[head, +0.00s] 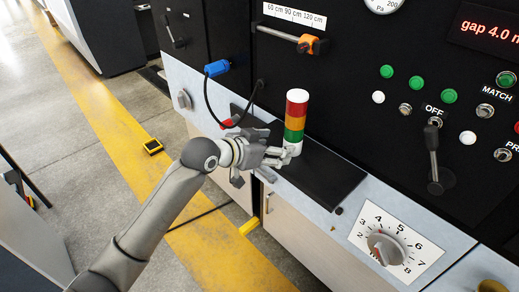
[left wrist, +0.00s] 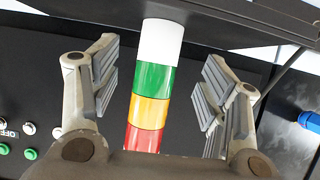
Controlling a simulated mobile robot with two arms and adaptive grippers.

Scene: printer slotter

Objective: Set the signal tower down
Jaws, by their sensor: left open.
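The signal tower (head: 296,117) has red, orange and green bands over a white base. It stands upright on the black shelf (head: 318,178) at the front of the machine. My left gripper (head: 279,157) is at the tower's lower part, its fingers reaching toward the white base. In the left wrist view the tower (left wrist: 152,100) is between the open fingers (left wrist: 160,75), with a visible gap on both sides. That view shows the tower inverted, its white base against the dark shelf edge. My right gripper is not in view.
A blue connector (head: 217,68) with a black cable hangs left of the tower. A dial (head: 386,247) and a black lever (head: 433,155) are to the right. The shelf is clear right of the tower. A small yellow-black object (head: 153,146) lies on the floor.

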